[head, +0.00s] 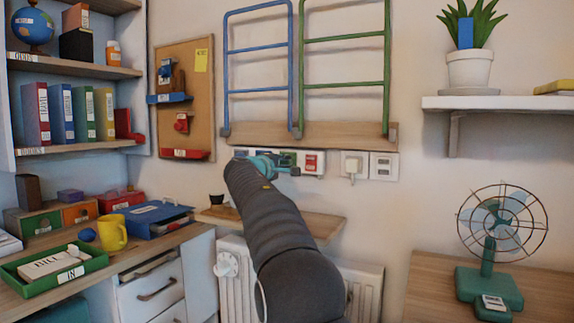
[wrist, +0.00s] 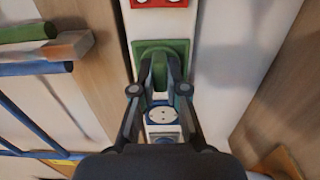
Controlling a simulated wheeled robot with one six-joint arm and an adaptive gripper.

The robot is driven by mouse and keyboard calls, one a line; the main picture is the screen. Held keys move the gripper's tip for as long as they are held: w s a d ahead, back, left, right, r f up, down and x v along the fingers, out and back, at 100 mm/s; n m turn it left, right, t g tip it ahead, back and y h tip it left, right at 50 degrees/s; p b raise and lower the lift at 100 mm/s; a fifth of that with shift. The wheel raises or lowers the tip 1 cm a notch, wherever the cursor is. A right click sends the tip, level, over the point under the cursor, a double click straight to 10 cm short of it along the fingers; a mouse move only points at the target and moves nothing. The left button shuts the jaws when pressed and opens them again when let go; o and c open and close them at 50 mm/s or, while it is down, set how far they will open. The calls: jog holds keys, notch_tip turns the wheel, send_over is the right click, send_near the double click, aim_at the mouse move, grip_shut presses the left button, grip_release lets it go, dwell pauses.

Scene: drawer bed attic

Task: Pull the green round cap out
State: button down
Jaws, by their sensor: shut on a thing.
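The green round cap (wrist: 159,68) shows in the wrist view between my fingertips, in front of a square green plate (wrist: 178,47) on the white wall strip. My gripper (wrist: 160,84) is shut on the cap, one finger on each side. Whether the cap touches the plate cannot be told. In the head view my gripper (head: 276,166) is at the wall strip, and my arm and fingers hide the cap there. A bit of the green plate (head: 289,156) shows above the gripper.
A red socket (head: 310,162) and a blue-framed socket (wrist: 163,117) flank the green plate. A white plug (head: 352,165) sits to the right. Blue (head: 258,50) and green (head: 344,40) rails hang above. A wooden shelf (head: 315,222) is below. A fan (head: 490,235) stands at right.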

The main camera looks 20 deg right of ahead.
aim_at(282, 163)
jog(key=shift+s+a+f+b, duration=0.1)
jog(key=shift+s+a+b, duration=0.15)
jog(key=shift+a, duration=0.45)
jog(key=shift+b+v, duration=1.35)
jog(key=shift+v, duration=0.8)
